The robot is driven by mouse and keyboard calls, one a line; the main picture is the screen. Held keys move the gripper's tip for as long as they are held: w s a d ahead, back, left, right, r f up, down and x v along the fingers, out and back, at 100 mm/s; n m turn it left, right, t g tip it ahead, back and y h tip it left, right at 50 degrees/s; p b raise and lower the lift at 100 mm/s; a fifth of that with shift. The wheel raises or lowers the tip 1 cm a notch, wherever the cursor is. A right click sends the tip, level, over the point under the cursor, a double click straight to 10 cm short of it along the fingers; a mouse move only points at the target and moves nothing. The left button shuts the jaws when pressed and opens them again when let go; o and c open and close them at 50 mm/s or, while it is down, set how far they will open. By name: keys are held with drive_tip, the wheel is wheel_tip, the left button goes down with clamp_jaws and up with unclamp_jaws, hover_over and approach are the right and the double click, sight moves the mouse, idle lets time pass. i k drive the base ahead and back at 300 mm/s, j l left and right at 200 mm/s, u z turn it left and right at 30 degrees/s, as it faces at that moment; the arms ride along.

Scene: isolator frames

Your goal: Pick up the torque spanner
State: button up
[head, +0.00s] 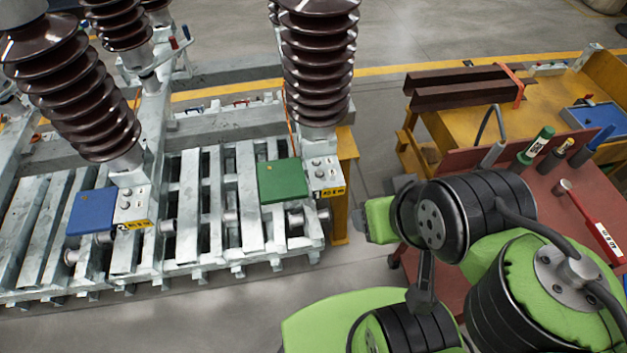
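The torque spanner appears to be the long red tool (586,215) with a white label on its handle and a small round head at its upper left end. It lies on the red top of a cart (545,188) at the right. The lower end of its handle is close to my arm in the picture. My green and black arm fills the lower right and covers much of the cart. I cannot make out the gripper's fingers in this view. Nothing is seen touching the spanner.
A yellow bench (465,128) with dark beams (462,88) stands beyond. A grey frame (190,215) with brown insulators (318,70) fills the left. Floor shows between frame and cart.

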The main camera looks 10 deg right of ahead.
sight(605, 240)
drive_tip(key=z, duration=2.5)
drive_tip(key=l+u, duration=2)
drive_tip(key=k+l+u, duration=0.1)
drive_tip(key=u, duration=0.3)
drive_tip(key=k+l+u, duration=0.2)
drive_tip(key=l+u, duration=0.6)
drive_tip(key=k+l+u, duration=0.3)
drive_tip(key=i+j, duration=0.05)
drive_tip(key=i, duration=0.05)
